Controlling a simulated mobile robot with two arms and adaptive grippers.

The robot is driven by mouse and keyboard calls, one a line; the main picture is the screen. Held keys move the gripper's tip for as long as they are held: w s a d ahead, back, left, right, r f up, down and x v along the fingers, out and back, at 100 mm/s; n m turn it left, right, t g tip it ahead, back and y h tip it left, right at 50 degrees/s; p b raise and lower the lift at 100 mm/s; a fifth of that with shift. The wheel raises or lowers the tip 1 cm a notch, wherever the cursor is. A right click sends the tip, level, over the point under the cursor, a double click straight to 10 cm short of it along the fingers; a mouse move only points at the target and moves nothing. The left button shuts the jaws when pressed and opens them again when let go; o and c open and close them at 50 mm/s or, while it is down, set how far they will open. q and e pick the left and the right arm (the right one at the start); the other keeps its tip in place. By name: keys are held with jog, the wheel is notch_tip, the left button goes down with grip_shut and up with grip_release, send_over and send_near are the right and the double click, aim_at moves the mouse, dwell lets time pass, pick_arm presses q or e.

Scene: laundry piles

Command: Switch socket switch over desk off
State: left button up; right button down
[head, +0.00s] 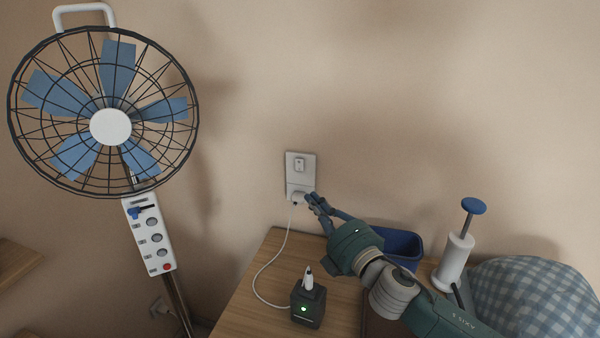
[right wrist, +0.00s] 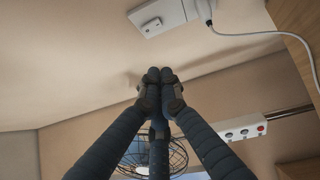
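The white wall socket (head: 291,178) is on the wall above the desk (head: 243,312). Its small switch (head: 299,164) is in the upper part of the plate, and a white plug with a cable sits at the lower part. The right wrist view also shows the socket plate (right wrist: 172,12) and the switch (right wrist: 152,25) at the top. My right gripper (head: 309,199) is just below and right of the socket, apart from the switch. In the right wrist view its fingertips (right wrist: 160,77) are together with nothing between them. My left gripper is not in view.
A fan (head: 110,127) with a control panel (head: 151,238) stands left. On the desk are a black charger (head: 307,306) with a green light, a blue container (head: 403,246) and a white pump-like object (head: 455,258). Checked fabric (head: 535,295) lies at right.

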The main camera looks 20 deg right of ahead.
jog(key=p, duration=0.2)
send_near(299, 165)
jog(key=w+a, duration=0.3)
jog(key=a, duration=0.2)
jog(key=shift+w+d+r, duration=0.2)
jog(key=shift+w+d, duration=0.35)
jog(key=shift+w, duration=0.2)
jog(key=shift+w+d+r, duration=0.2)
jog(key=shift+w+d, duration=0.35)
jog(key=shift+w, duration=0.25)
jog(key=p, duration=0.2)
jog(key=r+p, duration=0.1)
jog(key=shift+w+d+m+g+p, duration=0.15)
jog(key=shift+w+m+g+p, duration=0.1)
jog(key=shift+m+g+p, duration=0.1)
jog(key=shift+f, duration=0.3)
